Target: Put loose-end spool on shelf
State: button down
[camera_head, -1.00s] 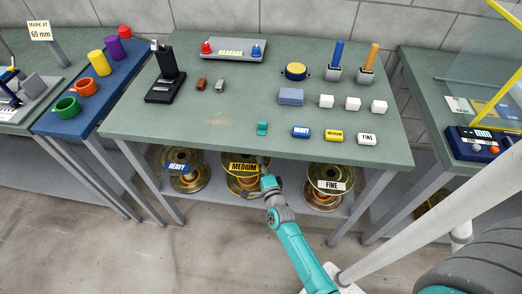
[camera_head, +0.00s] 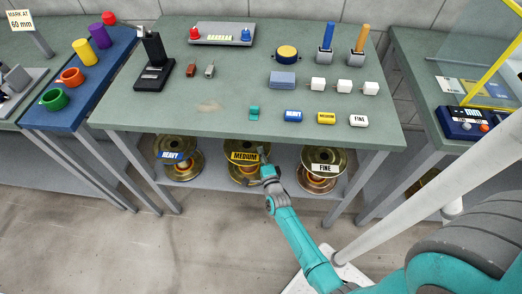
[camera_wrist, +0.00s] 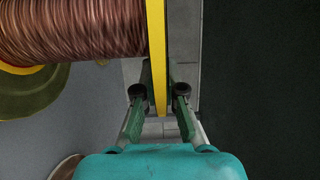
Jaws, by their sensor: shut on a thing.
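The medium spool (camera_head: 238,173), with a yellow MEDIUM label (camera_head: 243,157), is at the lower shelf (camera_head: 287,181) under the middle table. My gripper (camera_head: 263,158) is at its right side. In the wrist view my gripper (camera_wrist: 159,93) is shut on the spool's thin yellow edge (camera_wrist: 156,55), one finger on each side. Copper-coloured wire (camera_wrist: 75,28) is wound to the left of that edge. The heavy spool (camera_head: 182,165) stands to the left and the fine spool (camera_head: 318,181) to the right. I cannot tell which spool has a loose end, or whether the held spool touches the shelf.
The table top (camera_head: 180,113) is close above the spools. Its right front leg (camera_head: 353,187) stands beyond the fine spool. Blue, yellow and white label blocks (camera_head: 326,118) lie near the table's front edge. The floor in front (camera_head: 170,240) is clear.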

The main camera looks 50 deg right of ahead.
jog(key=shift+w+f, duration=0.15)
jog(key=shift+f, duration=1.25)
jog(key=c, duration=1.5)
grip_release()
jog(key=shift+f, duration=0.25)
jog(key=shift+c, duration=0.2)
jog(key=shift+o, duration=1.3)
